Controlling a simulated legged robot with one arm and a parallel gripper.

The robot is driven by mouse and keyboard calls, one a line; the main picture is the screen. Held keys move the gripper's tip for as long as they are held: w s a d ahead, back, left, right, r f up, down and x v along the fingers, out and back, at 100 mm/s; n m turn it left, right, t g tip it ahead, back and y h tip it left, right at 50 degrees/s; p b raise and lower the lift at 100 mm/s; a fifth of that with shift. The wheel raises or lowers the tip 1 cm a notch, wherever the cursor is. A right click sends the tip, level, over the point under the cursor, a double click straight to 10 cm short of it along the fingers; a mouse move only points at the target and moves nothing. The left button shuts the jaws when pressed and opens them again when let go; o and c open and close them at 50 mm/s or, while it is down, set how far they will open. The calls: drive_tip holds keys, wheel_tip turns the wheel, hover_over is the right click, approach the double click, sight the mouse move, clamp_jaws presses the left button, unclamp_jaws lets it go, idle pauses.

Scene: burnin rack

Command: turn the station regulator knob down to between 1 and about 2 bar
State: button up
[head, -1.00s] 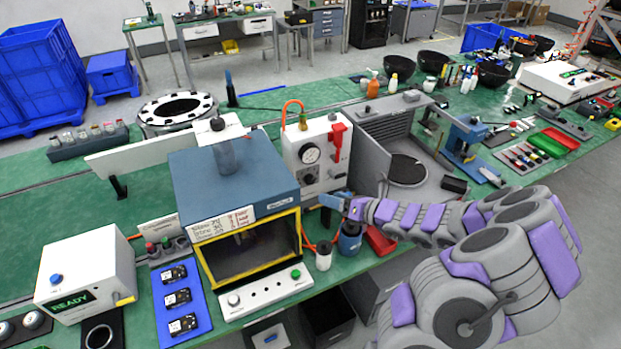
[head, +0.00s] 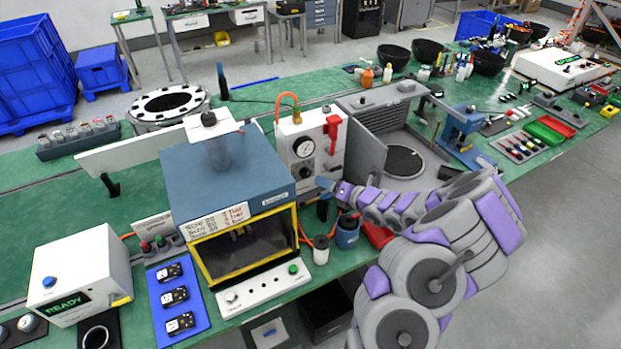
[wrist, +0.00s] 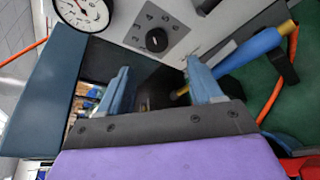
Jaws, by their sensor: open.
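The station regulator is a white upright panel (head: 327,136) with a round gauge (head: 304,146), a red part at its upper right and an orange hose on top. In the wrist view the black knob (wrist: 157,40) sits on a grey dial plate (wrist: 168,20) with numbers around it. Part of the gauge (wrist: 85,12) shows at upper left; I cannot read its needle surely. My gripper (wrist: 157,72) is open and empty, with the knob beyond its two blue fingertips, roughly centred between them and apart. In the head view my gripper (head: 322,184) is just below right of the panel's dial.
A blue-topped press box (head: 225,170) with a yellow frame stands left of the panel. A grey open chamber (head: 400,150) stands right. A small white bottle (head: 321,252) and a blue cup (head: 347,234) are below my gripper. A blue-handled tool (wrist: 260,43) shows at right in the wrist view.

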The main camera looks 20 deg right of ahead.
sight(306, 176)
drive_tip(key=x, duration=0.4)
drive_tip(key=b+x, duration=0.1)
drive_tip(key=x, duration=0.3)
drive_tip(key=shift+w+a, duration=0.1)
drive_tip(key=shift+a, duration=0.2)
drive_tip(key=shift+w, duration=0.35)
drive_tip(key=shift+d, duration=0.1)
drive_tip(key=c, duration=1.1)
